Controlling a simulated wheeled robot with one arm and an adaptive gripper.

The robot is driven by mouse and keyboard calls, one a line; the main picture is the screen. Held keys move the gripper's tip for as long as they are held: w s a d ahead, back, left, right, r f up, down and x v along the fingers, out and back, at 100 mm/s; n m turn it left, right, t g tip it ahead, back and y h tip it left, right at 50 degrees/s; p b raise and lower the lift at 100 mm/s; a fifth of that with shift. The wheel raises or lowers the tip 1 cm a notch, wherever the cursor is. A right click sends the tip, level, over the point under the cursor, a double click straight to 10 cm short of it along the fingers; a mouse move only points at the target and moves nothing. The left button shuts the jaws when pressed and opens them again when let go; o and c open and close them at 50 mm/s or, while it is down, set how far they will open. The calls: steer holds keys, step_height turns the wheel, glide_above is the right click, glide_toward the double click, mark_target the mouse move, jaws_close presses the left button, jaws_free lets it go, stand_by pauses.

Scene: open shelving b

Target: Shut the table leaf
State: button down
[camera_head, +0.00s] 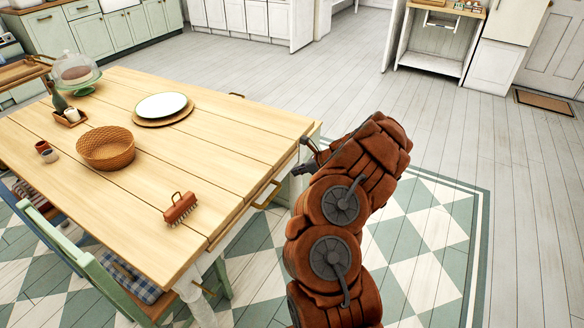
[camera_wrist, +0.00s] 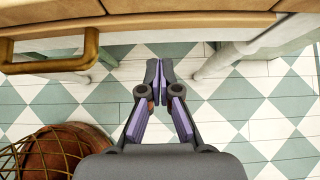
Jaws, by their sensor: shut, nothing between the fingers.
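The wooden table (camera_head: 130,185) has a plank top and a pale painted frame. A brass handle (camera_head: 267,194) sits on its right side, and a brass handle also shows at upper left in the wrist view (camera_wrist: 92,48). I cannot tell clearly which section of the top is the leaf. My gripper (camera_wrist: 154,64) is shut and empty, with purple pads, in the wrist view. Its tips appear just short of the table edge, to the right of the handle and apart from it. In the head view my arm hides most of the gripper, near the table's right corner.
A brush (camera_head: 180,208), woven basket (camera_head: 106,148), plate (camera_head: 161,106) and cake dome (camera_head: 75,70) stand on the table. A green chair (camera_head: 80,262) is at its near side. A round brown object with gold wire (camera_wrist: 50,155) is low left. Floor beyond is clear.

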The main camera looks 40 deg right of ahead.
steer(key=v, duration=1)
steer(key=shift+b, duration=0.3)
steer(key=w+a+r+n+g+y+p, duration=0.1)
steer(key=a+r+n+g+y, duration=0.1)
steer(key=a+r+n, duration=0.75)
steer(key=w+a+r+n+g+y+p, duration=0.15)
steer(key=a+r, duration=0.35)
steer(key=a, duration=1)
steer(key=s+a+r+n+g, duration=0.25)
steer(key=s+a+n, duration=0.3)
steer(key=a, duration=0.35)
steer(key=s+a+r+n+g+h, duration=0.2)
steer(key=s+a+r+n, duration=0.1)
steer(key=s+a+n, duration=0.3)
steer(key=s+n+g+h+p, duration=0.2)
steer(key=s+n+h, duration=0.3)
steer(key=s, duration=1.9)
steer(key=n, duration=0.4)
steer(key=shift+s+r+g, duration=0.2)
steer(key=shift+r+g, duration=0.1)
steer(key=shift+r, duration=0.1)
